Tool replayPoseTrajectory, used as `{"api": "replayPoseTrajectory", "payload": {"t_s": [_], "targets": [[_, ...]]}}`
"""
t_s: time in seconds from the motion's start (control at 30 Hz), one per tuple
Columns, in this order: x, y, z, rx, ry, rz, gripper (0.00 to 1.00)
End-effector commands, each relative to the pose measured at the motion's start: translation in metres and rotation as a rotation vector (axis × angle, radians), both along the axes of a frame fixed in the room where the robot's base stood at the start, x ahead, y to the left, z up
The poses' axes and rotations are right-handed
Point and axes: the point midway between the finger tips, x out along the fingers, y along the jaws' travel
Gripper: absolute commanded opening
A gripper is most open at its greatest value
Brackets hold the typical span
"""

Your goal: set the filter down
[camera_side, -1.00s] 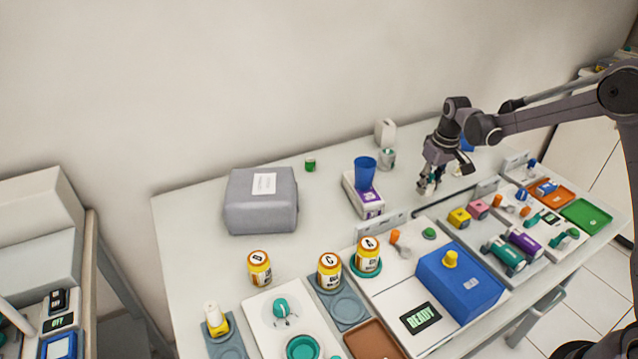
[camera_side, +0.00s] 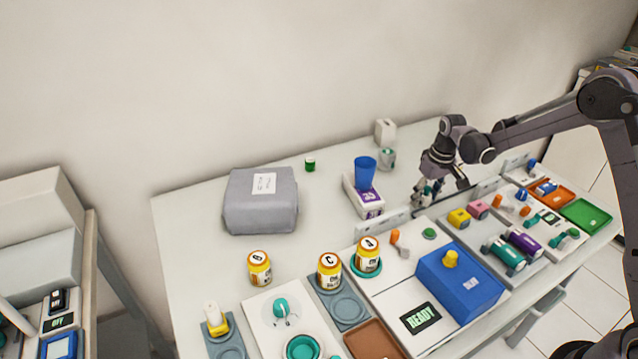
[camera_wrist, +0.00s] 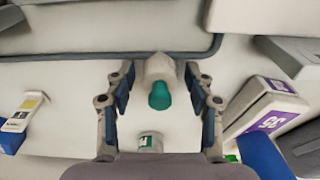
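The filter is probably the small piece with a white body and a teal end (camera_wrist: 160,88) in the wrist view. It lies between the two fingers of my gripper (camera_wrist: 160,95), with a visible gap on each side. My gripper is open around it. In the side view my gripper (camera_side: 424,194) is low over the table, behind the grey-edged panel and right of the purple-and-white box. The piece is mostly hidden by the fingers there. I cannot tell for certain whether it rests on the table.
A white canister with a green label (camera_wrist: 150,142) stands close by. Trays with coloured parts and a blue box (camera_side: 461,279) lie in front. Bare table (camera_side: 325,215) is free further left.

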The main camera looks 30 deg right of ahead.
Motion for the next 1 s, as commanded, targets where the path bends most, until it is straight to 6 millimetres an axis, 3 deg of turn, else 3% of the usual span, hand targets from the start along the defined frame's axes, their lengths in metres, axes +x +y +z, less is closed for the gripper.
{"api": "replayPoseTrajectory", "payload": {"t_s": [0.27,0.7,1.0], "targets": [[0.000,0.000,0.008,0.000,0.000,0.000,0.54],[-0.010,0.000,0.087,0.000,0.000,0.000,0.54],[-0.014,0.001,0.120,0.000,0.000,0.000,0.54]]}}
